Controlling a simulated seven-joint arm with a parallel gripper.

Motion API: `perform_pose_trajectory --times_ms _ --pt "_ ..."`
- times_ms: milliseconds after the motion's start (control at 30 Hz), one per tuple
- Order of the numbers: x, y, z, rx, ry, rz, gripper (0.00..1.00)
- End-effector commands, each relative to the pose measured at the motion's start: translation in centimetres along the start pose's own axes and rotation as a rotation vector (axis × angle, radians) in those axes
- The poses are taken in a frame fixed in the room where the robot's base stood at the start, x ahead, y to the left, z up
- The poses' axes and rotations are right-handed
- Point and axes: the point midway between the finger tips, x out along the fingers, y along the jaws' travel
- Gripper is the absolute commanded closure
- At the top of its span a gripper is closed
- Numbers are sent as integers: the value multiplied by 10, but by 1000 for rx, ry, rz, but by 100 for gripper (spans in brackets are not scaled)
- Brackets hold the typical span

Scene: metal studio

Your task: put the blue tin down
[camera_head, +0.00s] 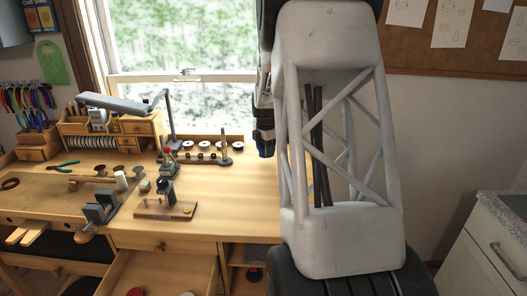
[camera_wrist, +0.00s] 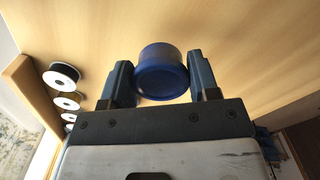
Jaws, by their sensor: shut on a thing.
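The blue tin (camera_wrist: 162,80) is a short round tin between the two fingers of my gripper (camera_wrist: 158,68) in the wrist view. The fingers are shut on its sides. In the head view my gripper (camera_head: 262,130) shows only at the left edge of my arm, which hides most of it. A small blue patch of the tin (camera_head: 266,149) shows at its lower end, over the wooden workbench (camera_head: 245,205). I cannot tell whether the tin touches the bench top.
Several spools (camera_head: 203,146) stand along the back of the bench near the window, and also show in the wrist view (camera_wrist: 62,76). A small wooden-based tool (camera_head: 165,208) and a vise (camera_head: 100,208) stand further left. The bench right of them looks clear.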

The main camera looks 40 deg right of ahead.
Motion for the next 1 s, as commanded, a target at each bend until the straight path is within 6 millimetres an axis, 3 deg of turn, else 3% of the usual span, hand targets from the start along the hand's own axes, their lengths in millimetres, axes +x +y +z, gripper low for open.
perform_pose_trajectory --times_ms 433,1000 --pt "5 49 23 0 0 0 68" --pt "9 56 26 0 0 -1 68"
